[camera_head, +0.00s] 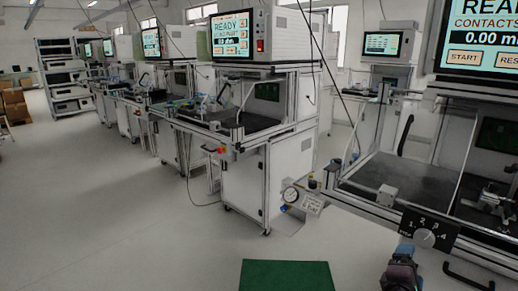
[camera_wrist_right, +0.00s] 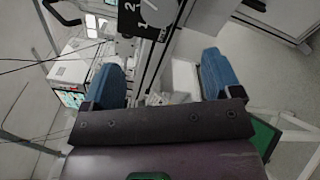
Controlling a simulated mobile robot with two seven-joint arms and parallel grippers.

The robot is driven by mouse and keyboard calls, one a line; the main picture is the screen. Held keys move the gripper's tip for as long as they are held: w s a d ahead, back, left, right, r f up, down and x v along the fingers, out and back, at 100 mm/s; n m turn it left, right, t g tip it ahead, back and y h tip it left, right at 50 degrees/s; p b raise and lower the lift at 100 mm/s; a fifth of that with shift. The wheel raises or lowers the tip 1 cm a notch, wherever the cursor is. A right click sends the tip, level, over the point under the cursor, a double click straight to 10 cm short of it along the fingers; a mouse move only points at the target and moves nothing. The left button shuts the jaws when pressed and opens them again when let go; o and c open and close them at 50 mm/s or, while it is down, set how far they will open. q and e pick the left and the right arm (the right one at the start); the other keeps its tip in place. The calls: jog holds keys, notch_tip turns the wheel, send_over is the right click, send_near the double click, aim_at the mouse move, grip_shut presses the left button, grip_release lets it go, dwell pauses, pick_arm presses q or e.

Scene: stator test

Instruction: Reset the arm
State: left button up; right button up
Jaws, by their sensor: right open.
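My right gripper (camera_head: 402,268) is low at the right in the head view, in front of the near test station (camera_head: 385,212) and just below its numbered dial (camera_head: 425,238). In the right wrist view its two blue fingers stand wide apart, with nothing between the fingertips (camera_wrist_right: 164,78). The dial plate (camera_wrist_right: 147,15) shows beyond the fingers there, apart from them. My left gripper and arm are not in view.
The near station's screen (camera_head: 480,38) reads 0.00 with a START button. A green mat (camera_head: 287,276) lies on the floor. More stations (camera_head: 262,110) line the back; the floor at left is clear.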

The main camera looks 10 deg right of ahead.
jog(key=s+a+f+m+t+y+p, duration=0.2)
jog(key=s+a+m+t+y+p, duration=0.15)
jog(key=a+m+y, duration=0.6)
pick_arm(q)
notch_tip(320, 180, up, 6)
jog(key=p, duration=0.3)
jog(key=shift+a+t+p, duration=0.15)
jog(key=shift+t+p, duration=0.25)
pick_arm(e)
jog(key=s+a+f+m+g+y, duration=0.1)
jog(key=s+f, duration=0.3)
jog(key=s, duration=0.9)
jog(key=s+a+f+m+g+y, duration=0.2)
jog(key=s+a+f+g, duration=0.1)
jog(key=s, duration=1)
notch_tip(320, 180, down, 2)
jog(key=shift+s+a+f+g, duration=0.2)
jog(key=shift+s+a+g, duration=0.1)
jog(key=shift+g, duration=0.15)
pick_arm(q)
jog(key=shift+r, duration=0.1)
pick_arm(e)
jog(key=shift+m, duration=0.25)
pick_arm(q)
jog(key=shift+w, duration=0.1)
pick_arm(e)
jog(key=shift+d, duration=0.1)
